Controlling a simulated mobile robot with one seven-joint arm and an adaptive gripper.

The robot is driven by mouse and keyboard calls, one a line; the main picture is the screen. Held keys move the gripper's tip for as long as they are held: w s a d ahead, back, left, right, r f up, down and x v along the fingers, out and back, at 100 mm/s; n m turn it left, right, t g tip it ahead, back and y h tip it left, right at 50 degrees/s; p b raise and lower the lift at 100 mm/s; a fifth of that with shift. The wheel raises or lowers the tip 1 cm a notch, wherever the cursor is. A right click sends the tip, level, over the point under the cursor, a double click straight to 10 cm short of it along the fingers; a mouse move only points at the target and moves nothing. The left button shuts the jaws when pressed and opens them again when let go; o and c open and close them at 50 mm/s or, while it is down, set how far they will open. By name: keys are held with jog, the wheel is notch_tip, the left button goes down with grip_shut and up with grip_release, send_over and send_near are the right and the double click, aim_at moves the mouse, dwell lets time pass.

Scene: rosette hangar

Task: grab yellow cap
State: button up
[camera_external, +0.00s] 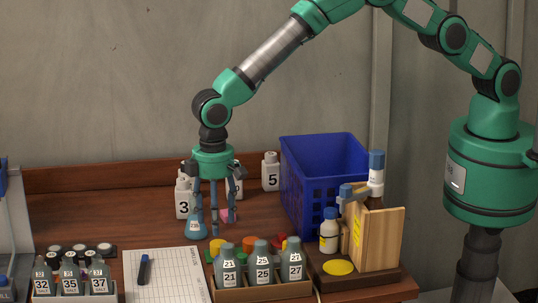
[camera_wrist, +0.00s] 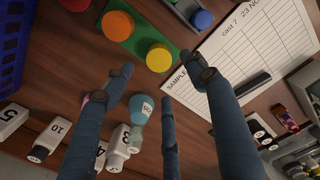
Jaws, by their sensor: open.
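In the external view the yellow cap (camera_external: 217,245) shows partly behind the numbered bottles. A flat yellow disc (camera_external: 338,267) also lies on the wooden stand at right. My gripper (camera_external: 213,229) points down over the table, behind the green board, its three fingers spread and empty. In the wrist view my gripper (camera_wrist: 167,85) has its fingers apart, and the yellow cap appears beyond the fingertips, not between them.
A blue flask (camera_external: 196,226) with a label stands close to my fingers. White numbered bottles (camera_external: 271,171) and a blue crate (camera_external: 313,190) stand behind. Numbered bottles (camera_external: 262,262) fill a front box.

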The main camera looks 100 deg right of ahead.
aim_at(217, 245)
jog(key=shift+f, duration=0.9)
jog(key=shift+s+f, duration=0.15)
jog(key=shift+f, duration=2.45)
jog(key=c, duration=0.9)
